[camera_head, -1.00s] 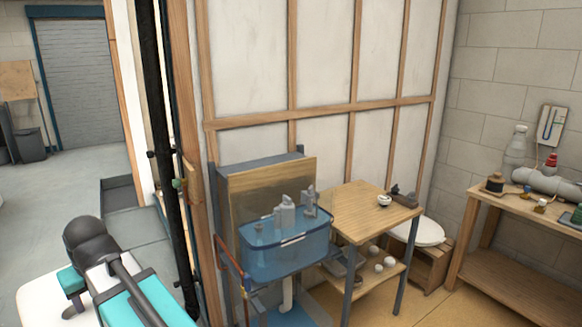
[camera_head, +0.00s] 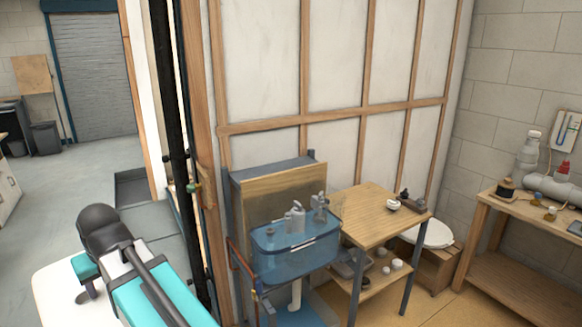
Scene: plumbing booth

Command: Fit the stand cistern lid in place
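A clear blue open-topped cistern (camera_head: 293,262) stands on a wood-backed stand at the centre, with grey fittings (camera_head: 297,218) rising inside it. No lid lies across its top. My arm shows at the lower left, but my gripper is not in view.
A small wooden table (camera_head: 372,212) stands just right of the cistern, with small parts on its top and lower shelf. A workbench (camera_head: 530,210) lines the right wall. Open grey floor (camera_head: 70,185) is at the left.

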